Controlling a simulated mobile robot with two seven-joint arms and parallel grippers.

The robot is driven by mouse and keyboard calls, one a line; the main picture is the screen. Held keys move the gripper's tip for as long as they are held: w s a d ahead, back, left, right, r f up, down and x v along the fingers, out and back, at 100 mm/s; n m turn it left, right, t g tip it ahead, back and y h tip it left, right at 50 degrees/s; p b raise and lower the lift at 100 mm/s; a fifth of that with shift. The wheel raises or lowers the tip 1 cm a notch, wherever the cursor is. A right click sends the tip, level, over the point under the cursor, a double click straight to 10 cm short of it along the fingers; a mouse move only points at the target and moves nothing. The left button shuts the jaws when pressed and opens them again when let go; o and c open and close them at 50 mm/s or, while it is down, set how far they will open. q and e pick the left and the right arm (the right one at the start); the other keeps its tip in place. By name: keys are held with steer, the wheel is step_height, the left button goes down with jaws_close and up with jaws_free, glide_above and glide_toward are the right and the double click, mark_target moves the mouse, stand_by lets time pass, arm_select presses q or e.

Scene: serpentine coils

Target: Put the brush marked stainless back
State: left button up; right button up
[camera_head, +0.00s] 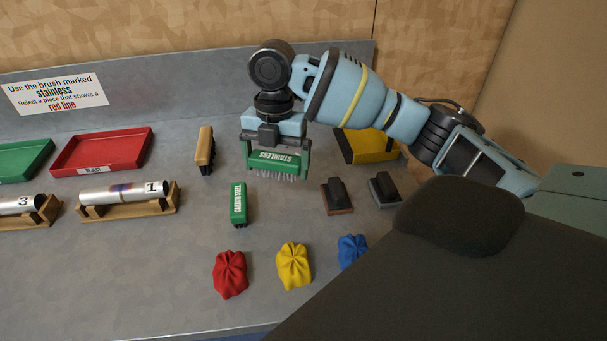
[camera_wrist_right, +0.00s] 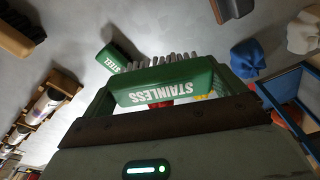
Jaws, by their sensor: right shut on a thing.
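The green brush marked STAINLESS (camera_head: 273,161) is held in my right gripper (camera_head: 276,155), above the grey bench, with its bristles pointing down. Its label and pale bristles also show in the right wrist view (camera_wrist_right: 165,84), between the fingers. My right gripper is shut on it. The green brush marked CARBON STEEL (camera_head: 238,204) lies on the bench, below the held brush in the picture; part of it shows in the right wrist view (camera_wrist_right: 118,57). A wooden brush with dark bristles (camera_head: 205,149) lies to the left of the held brush. My left gripper is not in view.
A red tray (camera_head: 77,160) and a green tray (camera_head: 22,172) stand at the left, behind tubes on wooden cradles (camera_head: 130,212). Red (camera_head: 230,274), yellow (camera_head: 294,265) and blue (camera_head: 351,250) cloths lie in front. Two dark-handled blocks (camera_head: 337,197) and a yellow bin (camera_head: 369,148) are at the right.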

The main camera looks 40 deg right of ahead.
mark_target(284, 208)
steer(key=shift+s+d, duration=0.4)
steer(key=shift+d, duration=0.1)
steer(key=shift+w+f+b, duration=0.1)
steer(key=shift+f+b, duration=0.2)
steer(key=shift+f, duration=4.7)
steer(key=shift+f, duration=0.2)
steer(key=o, duration=0.6)
steer(key=shift+r, duration=0.1)
steer(key=r, duration=0.8)
steer(key=d+r, duration=0.1)
steer(key=r, duration=0.3)
steer(key=shift+w+p, duration=0.3)
steer(key=shift+w, duration=0.1)
